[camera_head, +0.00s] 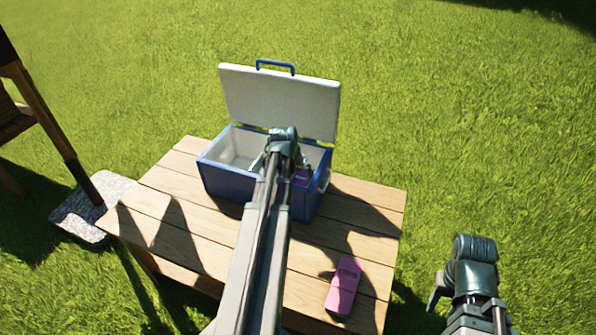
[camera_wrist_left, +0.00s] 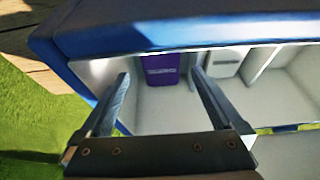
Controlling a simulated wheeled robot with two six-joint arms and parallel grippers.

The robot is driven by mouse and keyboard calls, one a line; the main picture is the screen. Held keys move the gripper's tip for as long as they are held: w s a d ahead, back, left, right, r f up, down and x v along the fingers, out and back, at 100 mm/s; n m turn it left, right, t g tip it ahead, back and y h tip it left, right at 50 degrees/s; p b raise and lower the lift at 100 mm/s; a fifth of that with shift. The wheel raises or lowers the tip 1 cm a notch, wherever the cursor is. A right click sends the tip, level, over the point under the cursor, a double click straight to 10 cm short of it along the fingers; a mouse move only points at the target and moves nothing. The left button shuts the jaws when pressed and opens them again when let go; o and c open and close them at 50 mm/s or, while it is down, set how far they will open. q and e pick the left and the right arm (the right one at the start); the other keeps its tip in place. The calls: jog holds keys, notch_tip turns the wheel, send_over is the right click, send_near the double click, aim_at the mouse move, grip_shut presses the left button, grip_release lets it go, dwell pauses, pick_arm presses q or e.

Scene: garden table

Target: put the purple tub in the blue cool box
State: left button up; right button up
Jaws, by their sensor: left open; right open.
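The blue cool box (camera_head: 228,184) stands on the table with its white lid (camera_head: 280,100) raised. The purple tub (camera_head: 301,177) is inside it at the right end. In the left wrist view the purple tub (camera_wrist_left: 161,68) is down in the white interior, against the wall. My left gripper (camera_head: 284,163) is over the box opening. In the left wrist view its open fingers (camera_wrist_left: 160,78) are apart, with the tub seen between and beyond them; nothing is held. My right gripper (camera_head: 440,294) is open and empty, off the table's right side, partly out of clear view.
A pink case (camera_head: 344,285) lies on the wooden table (camera_head: 186,218) at the front right. A white item (camera_wrist_left: 223,61) is beside the tub in the box. A stone slab (camera_head: 88,208) and wooden furniture (camera_head: 42,110) are at the left. The table's left part is clear.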

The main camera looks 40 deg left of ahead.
pick_arm(q)
jog(key=p+v, duration=0.3)
jog(key=v, duration=0.1)
jog(key=shift+s+r, duration=0.15)
jog(key=shift+r, duration=0.15)
